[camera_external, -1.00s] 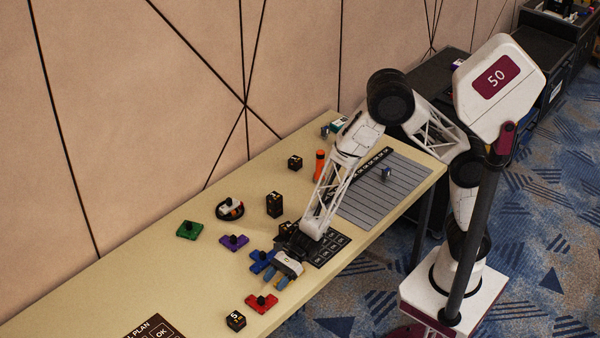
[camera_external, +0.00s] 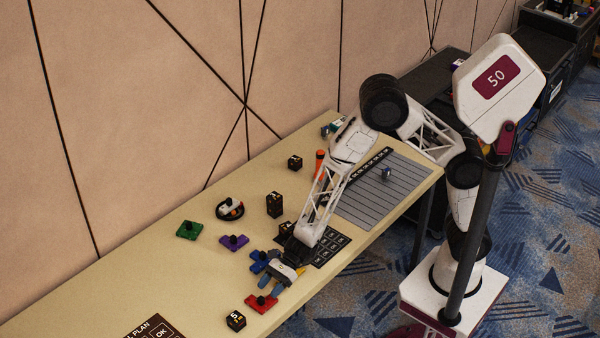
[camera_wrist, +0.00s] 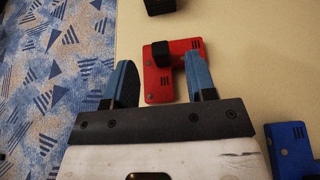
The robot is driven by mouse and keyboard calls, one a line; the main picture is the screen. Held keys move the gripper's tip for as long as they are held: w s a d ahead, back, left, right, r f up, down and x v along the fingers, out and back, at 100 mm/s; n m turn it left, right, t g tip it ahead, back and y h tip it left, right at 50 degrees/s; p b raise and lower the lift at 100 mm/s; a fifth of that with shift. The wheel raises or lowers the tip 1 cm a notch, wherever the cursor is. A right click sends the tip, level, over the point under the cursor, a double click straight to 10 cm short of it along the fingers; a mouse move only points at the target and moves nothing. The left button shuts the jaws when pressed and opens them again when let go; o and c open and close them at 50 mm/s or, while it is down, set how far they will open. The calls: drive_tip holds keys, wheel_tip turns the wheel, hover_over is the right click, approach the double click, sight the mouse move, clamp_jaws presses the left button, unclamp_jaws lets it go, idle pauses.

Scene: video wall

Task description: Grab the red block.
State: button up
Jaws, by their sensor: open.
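The red block (camera_external: 261,303) lies flat on the table near its front edge, with a black knob on top. In the wrist view the red block (camera_wrist: 158,85) is L-shaped and sits just ahead of my gripper, partly between the fingertips. My gripper (camera_wrist: 163,75) is open, with one blue finger at each side of the block's near part. In the external view my gripper (camera_external: 277,284) is low over the table beside the block. Whether the fingers touch the block cannot be told.
A blue block (camera_external: 259,262) lies close behind my gripper. A black cube (camera_external: 236,321) stands just beyond the red block. Purple (camera_external: 234,242) and green (camera_external: 190,230) blocks lie farther left. The table edge is close to the red block, with carpet beyond it.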

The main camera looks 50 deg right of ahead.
sight(262, 297)
drive_tip(key=shift+x, duration=2.35)
clamp_jaws()
